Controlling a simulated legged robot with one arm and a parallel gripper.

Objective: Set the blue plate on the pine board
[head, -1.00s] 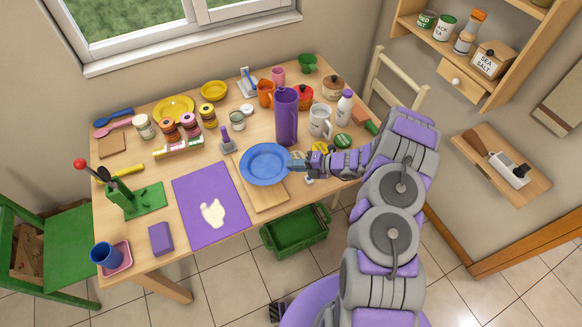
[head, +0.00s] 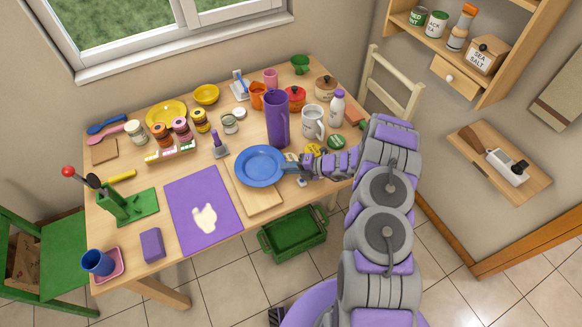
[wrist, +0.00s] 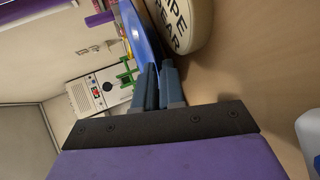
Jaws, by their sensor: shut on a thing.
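The blue plate (head: 259,166) is round and sits over the back part of the pine board (head: 258,200) in the head view. It covers that part of the board; whether it touches the wood I cannot tell. My gripper (head: 291,168) is shut on the plate's right rim. In the wrist view the blue plate (wrist: 143,45) shows edge-on, its rim between the two fingers of my gripper (wrist: 152,82). The front of the board is bare.
A tall purple pitcher (head: 277,118) stands just behind the plate. A purple mat (head: 203,208) with a cream-coloured patch lies left of the board. Lidded tins (head: 334,142) and a white mug (head: 312,122) stand near my arm. A green crate (head: 293,234) is below the table's front edge.

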